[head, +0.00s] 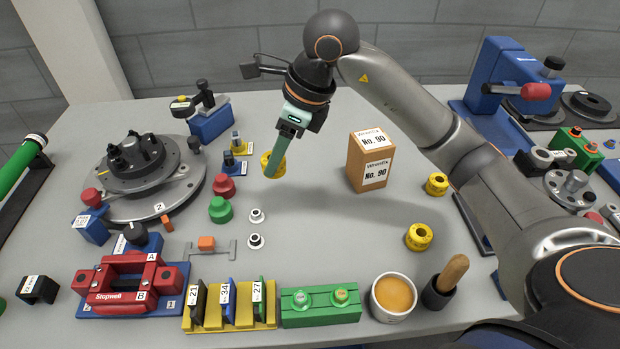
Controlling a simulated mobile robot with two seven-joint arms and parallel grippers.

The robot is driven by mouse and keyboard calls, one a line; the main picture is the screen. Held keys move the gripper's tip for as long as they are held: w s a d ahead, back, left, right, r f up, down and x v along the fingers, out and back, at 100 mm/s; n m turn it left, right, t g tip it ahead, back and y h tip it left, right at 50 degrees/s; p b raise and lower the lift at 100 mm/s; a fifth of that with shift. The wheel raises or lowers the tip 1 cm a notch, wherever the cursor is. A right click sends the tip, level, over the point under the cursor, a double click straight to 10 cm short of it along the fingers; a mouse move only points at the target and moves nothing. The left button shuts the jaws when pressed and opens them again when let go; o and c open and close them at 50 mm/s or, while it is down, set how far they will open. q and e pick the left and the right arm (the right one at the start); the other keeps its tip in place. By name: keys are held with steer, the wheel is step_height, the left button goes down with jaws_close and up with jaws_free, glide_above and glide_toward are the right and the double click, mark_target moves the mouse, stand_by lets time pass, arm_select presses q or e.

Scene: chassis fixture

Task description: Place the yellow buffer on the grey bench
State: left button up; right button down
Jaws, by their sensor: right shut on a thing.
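My right gripper (276,162) reaches down from the upper middle and is shut on a yellow buffer (268,168). The gripper's fingers partly hide this buffer. It is over the grey bench (325,235), left of the box; I cannot tell whether it touches the bench top. Two more yellow ring-shaped buffers stand on the bench at the right, one behind (437,184) and one nearer (419,237). My left gripper is not in view.
A cardboard box (368,160) stands right of the gripper. Red (223,186) and green (220,209) knobs and two small white-rimmed parts (256,228) lie near. A round fixture (140,180) is at left. A cup (393,296) and yellow rack (230,318) line the front. Mid-bench is clear.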

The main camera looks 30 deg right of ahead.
steer(key=d+f, duration=0.2)
steer(key=f, duration=0.1)
steer(key=s+d+f, duration=0.1)
steer(key=d+f, duration=0.1)
steer(key=shift+d+f, duration=0.1)
steer(key=shift+f, duration=0.1)
steer(key=shift+d+f, duration=0.2)
steer(key=shift+f, duration=1.55)
steer(key=shift+f+b, duration=0.15)
steer(key=shift+b, duration=0.15)
steer(key=shift+c, duration=1.7)
jaws_free()
steer(key=shift+r, duration=0.3)
steer(key=p+v, duration=0.1)
steer(key=v, duration=1)
steer(key=shift+s+d+r, duration=0.15)
steer(key=shift+s+r, duration=0.1)
steer(key=shift+r, duration=0.05)
